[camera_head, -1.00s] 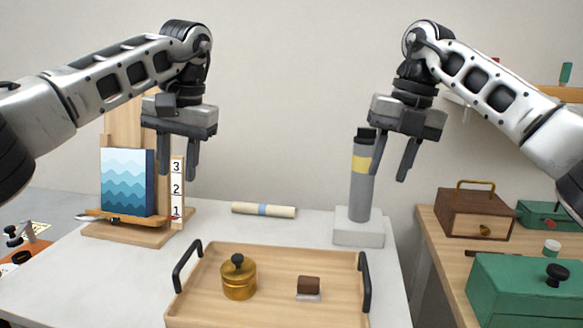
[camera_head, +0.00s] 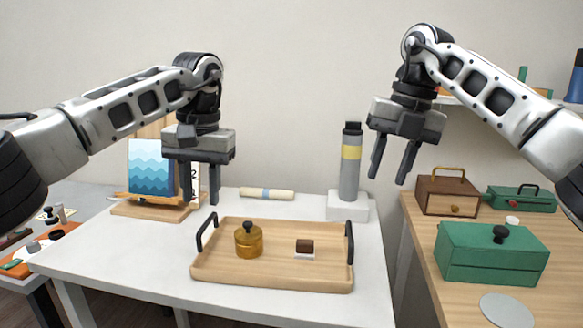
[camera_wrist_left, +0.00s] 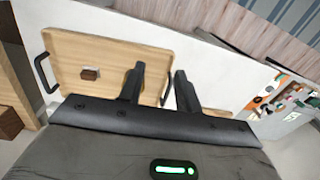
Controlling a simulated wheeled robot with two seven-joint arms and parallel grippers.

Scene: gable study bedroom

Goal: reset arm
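My left gripper (camera_head: 202,198) is open and empty. It hangs with its fingers pointing down, in front of the easel with the blue wave picture (camera_head: 151,167) and above the back left of the wooden tray (camera_head: 215,282). In the left wrist view its two fingers (camera_wrist_left: 158,80) stand apart with nothing between them. My right gripper (camera_head: 388,180) is open and empty, fingers down, in the air to the right of the grey cylinder with a yellow band (camera_head: 350,172).
The tray on the white table (camera_head: 120,262) holds a brass pot (camera_head: 249,240) and a small brown block (camera_head: 304,246). A rolled paper (camera_head: 267,193) lies behind. On the right counter stand a wooden box (camera_head: 447,194) and a green box (camera_head: 492,255).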

